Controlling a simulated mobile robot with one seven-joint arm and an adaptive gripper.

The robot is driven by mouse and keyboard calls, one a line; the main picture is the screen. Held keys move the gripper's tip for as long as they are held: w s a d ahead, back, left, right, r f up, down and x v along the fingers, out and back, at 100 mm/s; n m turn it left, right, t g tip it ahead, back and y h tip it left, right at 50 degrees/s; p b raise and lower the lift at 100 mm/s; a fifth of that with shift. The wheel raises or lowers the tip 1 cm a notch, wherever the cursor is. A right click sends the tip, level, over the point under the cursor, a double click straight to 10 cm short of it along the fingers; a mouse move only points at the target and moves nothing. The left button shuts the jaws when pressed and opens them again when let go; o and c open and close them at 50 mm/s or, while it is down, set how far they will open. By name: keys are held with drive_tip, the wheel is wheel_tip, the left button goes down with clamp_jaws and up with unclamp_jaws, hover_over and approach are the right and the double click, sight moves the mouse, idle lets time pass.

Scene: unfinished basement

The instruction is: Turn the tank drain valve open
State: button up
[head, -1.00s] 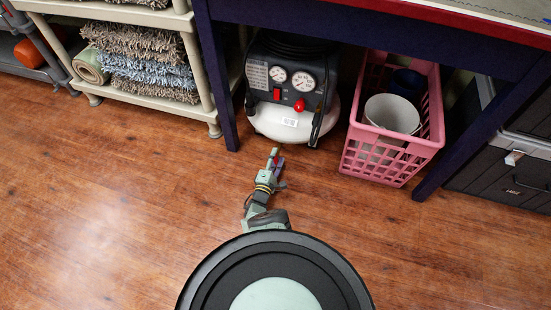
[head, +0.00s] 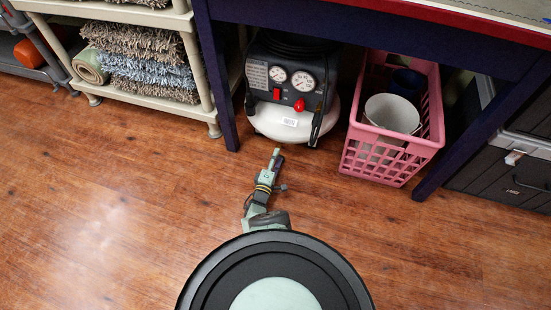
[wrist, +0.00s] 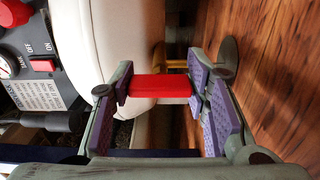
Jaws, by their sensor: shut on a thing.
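The white tank (head: 272,125) of the compressor sits on the floor under the workbench in the head view, and its curved side (wrist: 102,35) fills the upper middle of the wrist view. The drain valve's red handle (wrist: 160,87) shows below the tank's side, with a yellow brass-like part (wrist: 175,63) behind it. My gripper (head: 277,152) reaches low in front of the tank. In the wrist view its purple-padded fingers are shut on the red handle, one on each side. The valve is too small or hidden to make out in the head view.
The compressor's panel (head: 289,86) has gauges and a red switch. A pink crate (head: 387,166) stands right of the compressor, and a blue bench leg (head: 223,90) stands left. A rack with rugs (head: 150,70) is further left. The wooden floor (head: 110,210) around is clear.

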drive_tip(key=o, duration=1.2)
drive_tip(key=shift+c, duration=0.2)
